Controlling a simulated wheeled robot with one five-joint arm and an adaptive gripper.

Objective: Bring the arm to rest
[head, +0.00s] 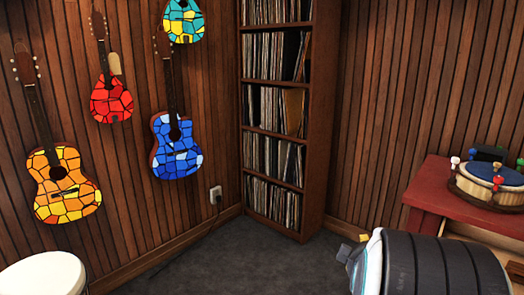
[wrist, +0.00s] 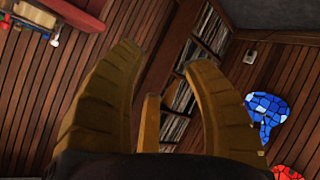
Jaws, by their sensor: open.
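My gripper (wrist: 168,52) shows in the wrist view with its tan ribbed fingers spread apart. It is open, and nothing is between the fingers. The view past them is tilted, with the record shelf (wrist: 212,28) behind the right finger and the blue guitar (wrist: 264,112) to the right. In the head view, a dark ribbed cylinder (head: 435,265) with a pale blue-white end lies at the lower right, with small yellow tips beside it. I cannot tell for sure whether it is part of my arm.
A red table (head: 440,190) with a round drum-like piece (head: 490,183) stands at the right. A tall record shelf (head: 318,120) fills the corner. Several guitars hang on the left wall, including an orange one (head: 62,190). A white round seat (head: 42,275) is lower left. Grey floor (head: 230,262) is clear.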

